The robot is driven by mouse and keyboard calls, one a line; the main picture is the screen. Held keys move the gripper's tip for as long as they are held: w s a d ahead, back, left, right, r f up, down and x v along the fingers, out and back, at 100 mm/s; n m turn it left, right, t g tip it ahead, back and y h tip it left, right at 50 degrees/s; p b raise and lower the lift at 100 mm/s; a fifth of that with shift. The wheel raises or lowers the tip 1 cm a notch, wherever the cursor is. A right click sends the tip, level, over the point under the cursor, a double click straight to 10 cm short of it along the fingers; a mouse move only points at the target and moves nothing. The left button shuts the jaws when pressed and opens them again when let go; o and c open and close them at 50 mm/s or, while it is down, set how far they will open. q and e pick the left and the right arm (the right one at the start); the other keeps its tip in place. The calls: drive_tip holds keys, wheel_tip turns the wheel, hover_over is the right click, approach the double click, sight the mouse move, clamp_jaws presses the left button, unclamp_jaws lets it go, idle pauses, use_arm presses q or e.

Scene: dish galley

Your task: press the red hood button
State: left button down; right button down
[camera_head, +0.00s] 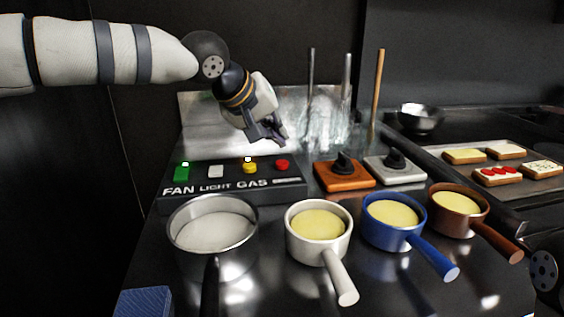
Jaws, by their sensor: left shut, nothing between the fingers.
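The red button (282,164) sits at the right end of a dark control panel (235,188) marked FAN, LIGHT and GAS. On the same panel, to its left, are a yellow button (249,168), a white button (216,172) and a green button (181,173). My left gripper (279,138) is shut and empty, pointing down, and shows just above the red button in the picture. I cannot tell the exact gap, but no contact shows. My right gripper is not in view; only a dark part of my right arm shows at the lower right edge.
A steel pan (212,238), a white pan (319,236), a blue pan (395,221) and a brown pan (458,208) stand in front. An orange knob block (343,178) and a white knob block (395,170) sit right of the panel. A tray (436,151) holds toasts.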

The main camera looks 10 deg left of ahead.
sight(278, 162)
use_arm(q)
drive_tip(key=shift+r, duration=1.5)
